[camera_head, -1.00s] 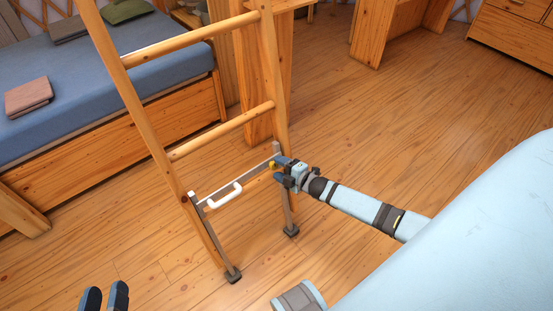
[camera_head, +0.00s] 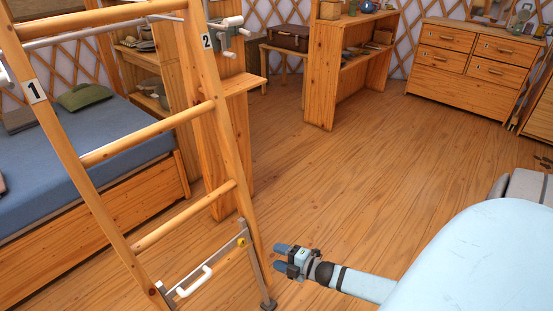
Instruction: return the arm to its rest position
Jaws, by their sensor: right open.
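My right gripper (camera_head: 281,259) is in the lower middle of the head view, at the end of my pale blue arm. Its two blue fingers point left and are apart, with nothing seen between them. It is to the right of the wooden ladder (camera_head: 150,233), with a gap of bare floor showing between them. Low on the ladder is a metal bar (camera_head: 213,258) with a white handle (camera_head: 194,282) and a yellow knob (camera_head: 241,243). My left gripper is not in view.
A bed (camera_head: 100,152) is behind the ladder at left. Wooden shelves (camera_head: 322,88) and a drawer chest (camera_head: 462,62) stand at the back. A grey object (camera_head: 520,187) is at the right edge. The middle floor is clear.

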